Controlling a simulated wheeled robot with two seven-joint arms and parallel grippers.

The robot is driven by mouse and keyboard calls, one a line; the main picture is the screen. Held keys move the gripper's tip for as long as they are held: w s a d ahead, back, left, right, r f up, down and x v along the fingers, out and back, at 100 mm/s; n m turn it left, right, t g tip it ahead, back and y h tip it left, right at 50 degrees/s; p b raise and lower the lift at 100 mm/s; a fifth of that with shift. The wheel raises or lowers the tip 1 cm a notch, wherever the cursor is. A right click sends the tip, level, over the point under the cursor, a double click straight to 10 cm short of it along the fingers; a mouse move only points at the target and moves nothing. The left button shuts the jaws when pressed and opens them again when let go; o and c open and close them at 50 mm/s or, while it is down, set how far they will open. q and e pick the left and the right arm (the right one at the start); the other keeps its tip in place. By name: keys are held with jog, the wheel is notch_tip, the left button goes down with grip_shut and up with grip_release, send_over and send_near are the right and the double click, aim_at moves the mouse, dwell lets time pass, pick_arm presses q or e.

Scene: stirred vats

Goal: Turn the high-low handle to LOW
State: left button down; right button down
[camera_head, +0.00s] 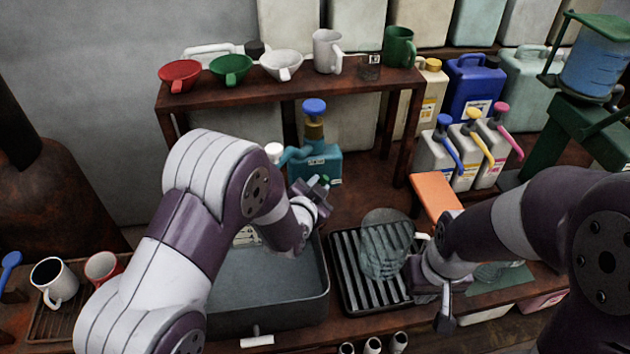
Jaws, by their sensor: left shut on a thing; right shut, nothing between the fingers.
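A teal unit (322,166) with a brass neck, a blue knob (314,107) on top and a small label stands behind the sink. A teal side arm reaches left from it to a white cap (274,151). No HIGH or LOW marking is readable, and I cannot tell which part is the high-low handle. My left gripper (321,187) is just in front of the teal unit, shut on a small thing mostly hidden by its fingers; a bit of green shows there. My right gripper (416,274) is shut and empty, low beside the black ribbed rack.
A clear glass vessel (387,244) stands on the ribbed rack (345,270), close to my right gripper. The grey sink (265,290) lies under my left forearm. A shelf (290,95) with funnels and mugs is behind. Pump jugs (437,155) and an orange board (436,195) are at right.

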pick_arm(q)
jog(key=m+y+p, duration=0.2)
jog(key=p, duration=0.3)
jog(key=m+g+y+p, duration=0.1)
jog(key=m+y+p, duration=0.1)
jog(key=p, duration=0.2)
jog(key=d+m+g+y+p, duration=0.1)
jog(key=y+p, duration=0.1)
jog(key=p, duration=0.3)
jog(key=shift+d+f+m+p, duration=0.1)
jog(key=shift+f+m+p, duration=0.1)
jog(key=shift+m+p, duration=0.2)
jog(key=shift+s+f, duration=0.1)
jog(key=c, duration=1)
grip_release()
jog(key=shift+c, duration=0.2)
jog(key=shift+w, duration=0.25)
jog(key=b+v, duration=0.1)
jog(key=v, duration=1.1)
jog(key=shift+s+r, duration=0.15)
jog(key=shift+r, duration=0.3)
